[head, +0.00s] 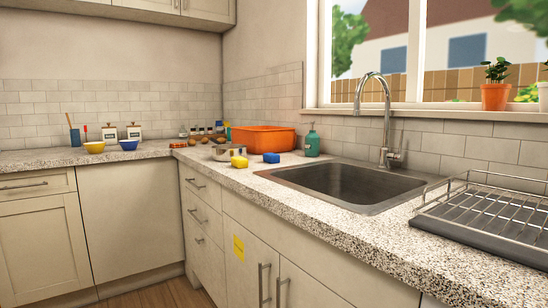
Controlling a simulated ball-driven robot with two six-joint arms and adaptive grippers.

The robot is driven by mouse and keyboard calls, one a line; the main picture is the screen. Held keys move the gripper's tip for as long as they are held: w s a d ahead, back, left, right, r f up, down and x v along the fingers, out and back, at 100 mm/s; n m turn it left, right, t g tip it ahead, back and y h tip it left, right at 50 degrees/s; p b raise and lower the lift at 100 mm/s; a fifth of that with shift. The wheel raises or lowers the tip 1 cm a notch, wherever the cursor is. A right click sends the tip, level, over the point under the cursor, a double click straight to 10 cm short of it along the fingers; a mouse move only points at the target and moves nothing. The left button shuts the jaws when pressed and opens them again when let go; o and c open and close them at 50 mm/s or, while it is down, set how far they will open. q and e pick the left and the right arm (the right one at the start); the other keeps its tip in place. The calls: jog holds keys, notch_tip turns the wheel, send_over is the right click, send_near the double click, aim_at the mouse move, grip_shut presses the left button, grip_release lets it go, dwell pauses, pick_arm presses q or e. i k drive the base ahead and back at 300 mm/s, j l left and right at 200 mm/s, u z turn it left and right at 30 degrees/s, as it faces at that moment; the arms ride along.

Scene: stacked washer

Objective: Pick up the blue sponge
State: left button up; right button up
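The blue sponge (271,158) lies on the speckled countertop (300,205), left of the sink and in front of the orange basin. It is small and dark blue. A yellow sponge (239,162) lies a little to its left, apart from it. Neither of my grippers shows in the head view.
The steel sink (345,184) with its tall faucet (385,120) is to the right of the sponge. A green soap bottle (312,141), an orange basin (263,138) and a metal pot (228,152) stand close by. A dish rack (490,215) is at the far right.

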aim_at(272, 159)
jog(key=i+j+z, duration=0.1)
jog(key=i+j, duration=0.2)
jog(key=i+j+z, duration=0.15)
jog(key=i+j, duration=0.2)
jog(key=i+j+z, duration=0.1)
jog(key=i+j, duration=0.2)
jog(key=i+j+z, duration=0.1)
jog(key=i+j, duration=0.2)
jog(key=j, duration=0.15)
jog(key=i+j+z, duration=0.15)
jog(key=j, duration=0.25)
jog(key=i+j+z, duration=0.1)
jog(key=i+j, duration=0.25)
jog(key=j, duration=0.1)
